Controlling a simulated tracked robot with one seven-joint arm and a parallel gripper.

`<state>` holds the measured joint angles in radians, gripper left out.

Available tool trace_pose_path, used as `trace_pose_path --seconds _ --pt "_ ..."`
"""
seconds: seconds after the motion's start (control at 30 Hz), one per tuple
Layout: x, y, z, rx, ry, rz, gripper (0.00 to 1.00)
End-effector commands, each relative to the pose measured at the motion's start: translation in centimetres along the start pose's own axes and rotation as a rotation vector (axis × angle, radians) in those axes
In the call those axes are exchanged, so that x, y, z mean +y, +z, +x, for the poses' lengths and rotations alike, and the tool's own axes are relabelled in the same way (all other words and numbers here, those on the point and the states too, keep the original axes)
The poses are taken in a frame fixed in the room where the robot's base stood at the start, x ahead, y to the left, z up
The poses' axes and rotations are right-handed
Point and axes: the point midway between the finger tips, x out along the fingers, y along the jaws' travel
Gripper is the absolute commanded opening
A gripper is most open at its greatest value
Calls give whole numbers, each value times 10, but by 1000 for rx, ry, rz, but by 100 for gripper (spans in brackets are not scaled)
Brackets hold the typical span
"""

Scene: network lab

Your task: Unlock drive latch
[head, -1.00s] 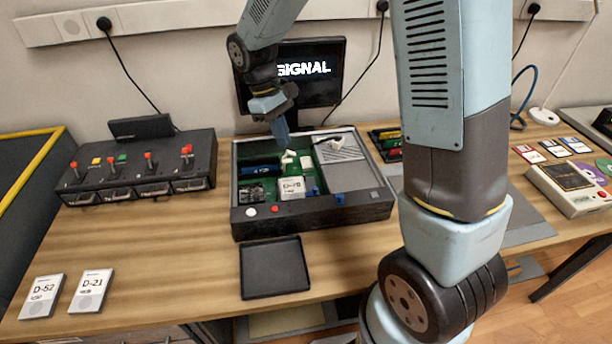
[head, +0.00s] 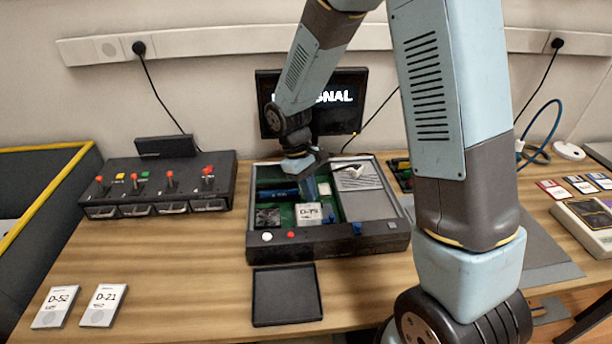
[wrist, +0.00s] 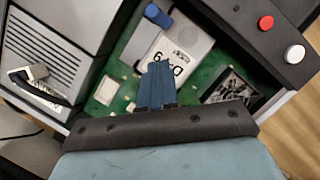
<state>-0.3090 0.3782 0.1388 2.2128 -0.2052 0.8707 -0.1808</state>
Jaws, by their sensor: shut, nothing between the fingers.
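A white drive labelled D-79 (head: 308,214) lies in the open dark case (head: 330,246) on the bench. It also shows in the wrist view (wrist: 187,45), partly hidden by my fingers. A small blue tab (wrist: 157,14) sits by the end of the drive near the case's front wall; I cannot tell its latch position. A blue piece also shows at the case front in the head view (head: 357,228). My gripper (head: 311,194) points down into the case, just behind the drive. Its blue fingers (wrist: 157,84) are shut and empty, overlapping the drive's edge in the wrist view; contact is unclear.
White and red buttons (head: 279,236) are on the case front. A grey ribbed unit (wrist: 55,45) and a fan (wrist: 232,88) flank the drive. An empty black tray (head: 287,296) lies in front. A switch box (head: 158,185) and two white drives (head: 78,306) are left.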

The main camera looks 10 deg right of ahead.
Motion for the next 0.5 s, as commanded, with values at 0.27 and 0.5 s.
trace_pose_path --seconds 0.27,0.5 --pt "0 24 26 -1 0 -1 0" --pt "0 36 31 0 1 -1 0"
